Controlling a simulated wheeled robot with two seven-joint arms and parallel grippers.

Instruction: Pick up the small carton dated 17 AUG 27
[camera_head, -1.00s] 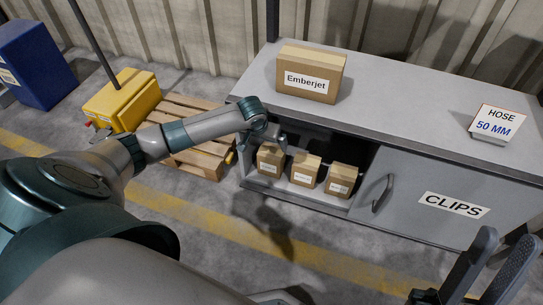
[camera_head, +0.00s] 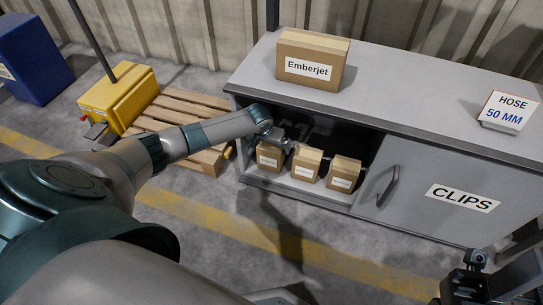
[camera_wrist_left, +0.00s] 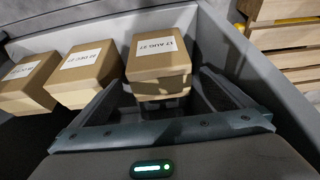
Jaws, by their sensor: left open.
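The small carton marked 17 AUG 27 (camera_wrist_left: 160,57) is the rightmost of three in the left wrist view. In the head view it is the leftmost carton (camera_head: 268,157) in the cabinet's open bay, and its date cannot be read there. My left gripper (camera_head: 284,143) is open at the bay, close to that carton. In the left wrist view its fingers (camera_wrist_left: 160,100) reach toward the carton's near end, one on each side. Whether they touch it is unclear. My right gripper (camera_head: 472,283) shows partly at the lower right, its jaws not clear.
A middle carton (camera_head: 306,166) and a right carton (camera_head: 344,174) stand beside it in the bay. The grey cabinet (camera_head: 400,100) has a CLIPS door (camera_head: 432,195) and carries an Emberjet box (camera_head: 312,62). A wooden pallet (camera_head: 205,160) stands left of the cabinet.

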